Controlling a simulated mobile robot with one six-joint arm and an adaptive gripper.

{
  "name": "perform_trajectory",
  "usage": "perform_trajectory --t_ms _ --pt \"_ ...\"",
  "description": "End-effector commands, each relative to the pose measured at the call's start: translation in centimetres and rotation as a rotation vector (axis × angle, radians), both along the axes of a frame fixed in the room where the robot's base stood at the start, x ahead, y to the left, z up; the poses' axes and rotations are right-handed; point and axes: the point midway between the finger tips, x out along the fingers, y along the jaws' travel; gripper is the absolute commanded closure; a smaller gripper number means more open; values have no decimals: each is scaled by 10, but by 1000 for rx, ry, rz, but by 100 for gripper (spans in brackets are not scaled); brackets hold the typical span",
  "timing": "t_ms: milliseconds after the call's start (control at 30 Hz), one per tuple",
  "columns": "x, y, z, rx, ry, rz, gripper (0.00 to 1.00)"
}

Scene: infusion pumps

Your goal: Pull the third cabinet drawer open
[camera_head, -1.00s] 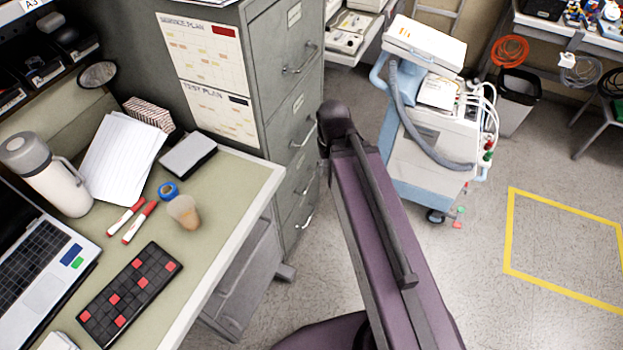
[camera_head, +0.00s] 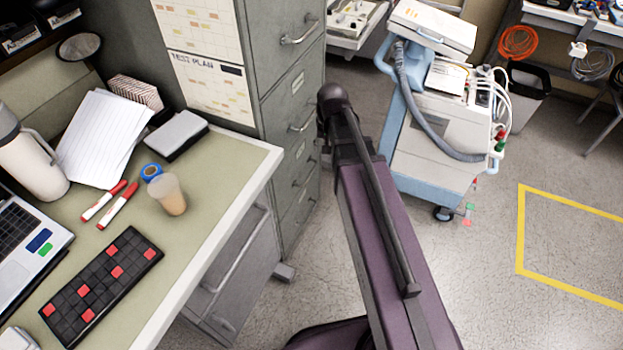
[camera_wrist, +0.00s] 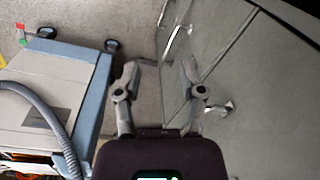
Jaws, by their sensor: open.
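The grey filing cabinet (camera_head: 291,95) stands at the centre-left in the head view. Its drawers are stacked and look shut. The third drawer's handle (camera_head: 303,176) is low on its front, just left of my arm. In the wrist view, the cabinet front (camera_wrist: 255,75) fills the right side, with one handle (camera_wrist: 218,107) near my right finger and another handle (camera_wrist: 177,38) farther off. I cannot tell which drawer each belongs to. My gripper (camera_wrist: 160,75) is open and empty, beside the cabinet front and apart from the handles. In the head view my arm hides it.
A desk (camera_head: 225,180) with a laptop, cup (camera_head: 169,194) and keypad (camera_head: 102,286) stands left, close to the cabinet. A wheeled medical cart (camera_head: 435,125) stands right of my arm; it also shows in the wrist view (camera_wrist: 50,85). Floor between cabinet and cart is clear.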

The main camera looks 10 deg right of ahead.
Motion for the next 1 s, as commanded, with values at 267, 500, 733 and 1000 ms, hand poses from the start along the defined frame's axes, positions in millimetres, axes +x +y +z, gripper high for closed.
perform_trajectory --t_ms 267,500,733,1000 --pt "53 -5 -64 32 -11 -105 48" --pt "94 -10 -109 61 -19 -196 48" --pt "133 -16 -153 90 -25 -283 48" --pt "167 -22 -188 115 -29 -364 48"
